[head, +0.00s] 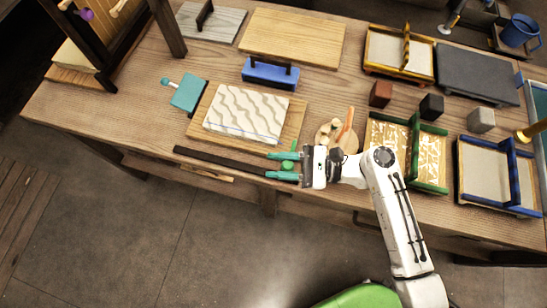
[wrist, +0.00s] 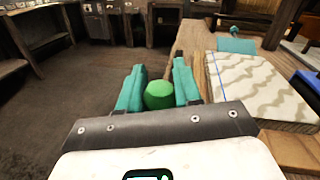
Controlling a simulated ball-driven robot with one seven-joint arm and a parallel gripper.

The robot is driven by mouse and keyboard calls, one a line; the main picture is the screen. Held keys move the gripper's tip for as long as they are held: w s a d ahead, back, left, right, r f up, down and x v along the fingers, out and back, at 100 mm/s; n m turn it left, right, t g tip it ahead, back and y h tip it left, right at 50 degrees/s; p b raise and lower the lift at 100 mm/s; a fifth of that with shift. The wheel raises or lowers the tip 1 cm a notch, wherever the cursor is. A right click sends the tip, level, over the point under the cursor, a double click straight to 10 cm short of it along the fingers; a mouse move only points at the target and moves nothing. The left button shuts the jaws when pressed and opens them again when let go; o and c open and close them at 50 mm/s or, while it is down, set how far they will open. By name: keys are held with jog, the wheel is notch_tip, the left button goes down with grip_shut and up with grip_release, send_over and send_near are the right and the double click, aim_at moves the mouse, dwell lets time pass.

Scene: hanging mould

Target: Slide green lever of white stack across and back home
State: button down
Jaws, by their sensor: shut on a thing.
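The white stack (head: 245,113), a pale slab with wavy beige bands, lies on a wooden board at the middle of the bench; it also shows at the right of the wrist view (wrist: 258,88). A thin blue line runs along its edge. The green lever (head: 289,163) has a rounded knob, near the right end of a dark rail (head: 225,163) at the bench's front edge. My gripper (head: 278,166) comes from the right with its teal fingers on either side of the knob. In the wrist view the knob (wrist: 160,95) sits between both fingers, shut on it. The lever's lower part is hidden.
A teal block (head: 188,93) stands left of the stack, and a blue holder (head: 270,74) behind it. A green-framed tray (head: 405,150) and a round wooden board with an orange tool (head: 345,130) lie to the right. The floor in front is clear.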

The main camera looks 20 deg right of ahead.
jog(key=shift+s+d+f, duration=0.1)
jog(key=shift+s+d, duration=0.05)
jog(key=c, duration=0.8)
grip_release()
jog(key=shift+d, duration=0.1)
jog(key=shift+r, duration=0.4)
notch_tip(320, 180, up, 2)
jog(key=shift+r, duration=0.15)
jog(key=s+r, duration=0.3)
jog(key=s, duration=0.1)
jog(key=s+d+r, duration=0.1)
jog(key=s+r, duration=0.2)
jog(key=s, duration=0.2)
jog(key=s+r, duration=0.4)
jog(key=s, duration=0.1)
jog(key=shift+d, duration=0.3)
